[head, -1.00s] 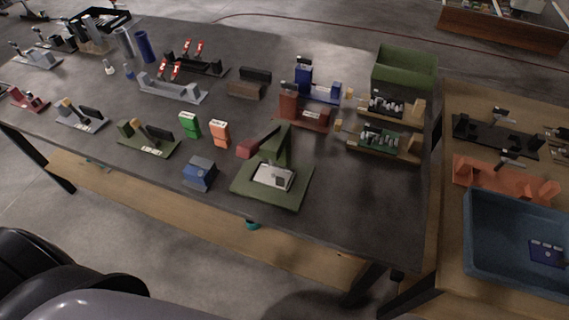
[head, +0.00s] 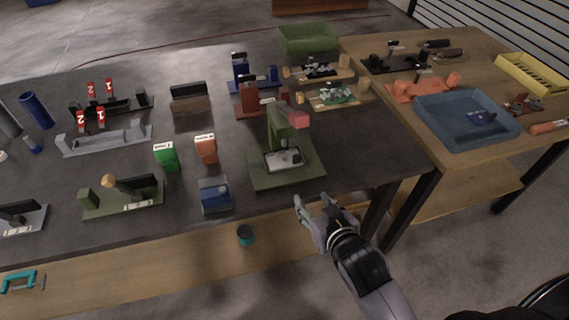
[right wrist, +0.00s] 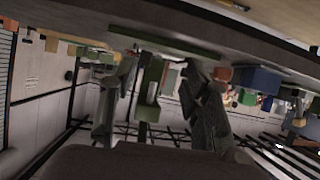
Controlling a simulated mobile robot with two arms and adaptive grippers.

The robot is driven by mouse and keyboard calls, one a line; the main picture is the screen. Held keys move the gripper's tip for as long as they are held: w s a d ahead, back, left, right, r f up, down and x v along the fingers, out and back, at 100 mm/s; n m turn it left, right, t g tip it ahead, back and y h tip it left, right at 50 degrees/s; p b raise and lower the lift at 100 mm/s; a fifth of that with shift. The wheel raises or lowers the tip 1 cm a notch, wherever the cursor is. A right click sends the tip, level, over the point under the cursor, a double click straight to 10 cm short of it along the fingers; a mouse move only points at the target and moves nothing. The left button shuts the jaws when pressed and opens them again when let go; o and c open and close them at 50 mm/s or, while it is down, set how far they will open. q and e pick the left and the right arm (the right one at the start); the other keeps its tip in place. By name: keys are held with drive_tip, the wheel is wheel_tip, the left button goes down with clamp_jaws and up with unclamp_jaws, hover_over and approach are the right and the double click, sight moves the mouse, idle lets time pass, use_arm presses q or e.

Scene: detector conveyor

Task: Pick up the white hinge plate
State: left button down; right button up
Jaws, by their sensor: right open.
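A pale, whitish flat plate (head: 283,160) lies on the bed of a green press-like fixture (head: 311,171) near the table's front edge. I cannot tell for certain that it is the hinge plate. The fixture's upright post stands behind the plate and carries a red handle (head: 298,120). My right gripper (head: 314,203) is open and empty, in front of the table edge, just below and right of the fixture and apart from it. In the right wrist view its two fingers (right wrist: 158,80) are spread, with a green form beyond them. My left gripper is not in view.
A blue box (head: 215,194) stands left of the fixture, with green (head: 167,156) and orange (head: 206,149) boxes behind. A second table at right holds a blue bin (head: 437,99). The grey tabletop right of the fixture is clear.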

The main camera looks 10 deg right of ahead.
wheel_tip(320, 180, up, 5)
drive_tip(key=d+t, duration=0.1)
drive_tip(key=p, duration=0.1)
approach(297, 157)
drive_tip(key=x, duration=0.2)
drive_tip(key=shift+w+a+r, duration=0.1)
drive_tip(key=shift+w, duration=0.3)
drive_tip(key=shift+f+p+x, duration=0.15)
drive_tip(key=shift+p+x, duration=0.1)
drive_tip(key=shift+x, duration=1.3)
drive_tip(key=shift+f+p+x, duration=0.1)
drive_tip(key=shift+p+x, duration=0.1)
drive_tip(key=shift+x, duration=1.35)
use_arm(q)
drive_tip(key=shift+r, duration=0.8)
use_arm(e)
drive_tip(key=shift+s, duration=0.15)
drive_tip(key=shift+m, duration=0.3)
drive_tip(key=shift+c, duration=0.2)
clamp_jaws()
